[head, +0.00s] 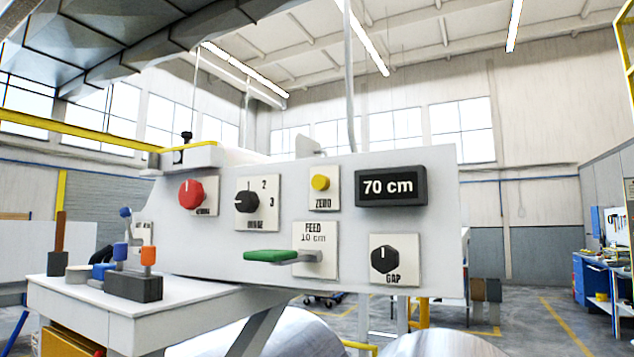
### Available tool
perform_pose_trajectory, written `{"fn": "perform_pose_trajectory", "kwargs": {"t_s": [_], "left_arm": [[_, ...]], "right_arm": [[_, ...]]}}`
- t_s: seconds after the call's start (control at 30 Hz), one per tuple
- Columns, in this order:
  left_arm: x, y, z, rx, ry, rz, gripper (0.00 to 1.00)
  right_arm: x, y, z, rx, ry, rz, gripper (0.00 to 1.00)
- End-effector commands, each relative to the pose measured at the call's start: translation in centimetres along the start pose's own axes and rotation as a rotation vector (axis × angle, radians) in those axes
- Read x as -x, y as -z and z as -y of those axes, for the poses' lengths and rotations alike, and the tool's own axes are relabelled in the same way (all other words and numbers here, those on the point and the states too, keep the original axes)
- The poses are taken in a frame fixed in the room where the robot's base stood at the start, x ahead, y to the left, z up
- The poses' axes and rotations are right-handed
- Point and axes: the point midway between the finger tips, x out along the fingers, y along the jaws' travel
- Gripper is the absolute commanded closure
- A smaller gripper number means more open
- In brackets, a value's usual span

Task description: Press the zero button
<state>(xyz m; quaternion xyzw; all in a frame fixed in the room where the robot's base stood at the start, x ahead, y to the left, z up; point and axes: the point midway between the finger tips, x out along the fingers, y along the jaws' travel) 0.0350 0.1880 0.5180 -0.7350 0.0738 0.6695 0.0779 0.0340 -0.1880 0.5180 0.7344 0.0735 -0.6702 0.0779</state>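The zero button is a round yellow button (320,183) on a small white plate labelled ZERO, in the upper middle of the light grey control panel (440,250). To its right a black display (391,187) reads "70 cm". Neither of my grippers shows in the head view, and nothing touches the button or covers it.
The panel also has a red knob (190,194), a black selector knob (246,202), a green-handled FEED lever (270,256) sticking out, and a black GAP knob (384,260). A white side table (75,288) at left holds tools. Shiny metal coils (270,335) lie below.

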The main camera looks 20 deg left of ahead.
Motion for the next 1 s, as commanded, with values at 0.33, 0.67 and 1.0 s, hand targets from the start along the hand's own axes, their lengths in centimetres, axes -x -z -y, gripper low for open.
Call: {"fn": "perform_pose_trajectory", "kwargs": {"t_s": [0.33,0.67,1.0], "left_arm": [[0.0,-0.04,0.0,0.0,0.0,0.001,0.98],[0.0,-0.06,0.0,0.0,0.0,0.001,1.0],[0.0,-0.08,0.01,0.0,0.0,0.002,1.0]], "right_arm": [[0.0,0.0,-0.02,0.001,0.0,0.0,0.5],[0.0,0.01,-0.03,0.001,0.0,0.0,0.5],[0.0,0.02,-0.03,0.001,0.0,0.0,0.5]]}}
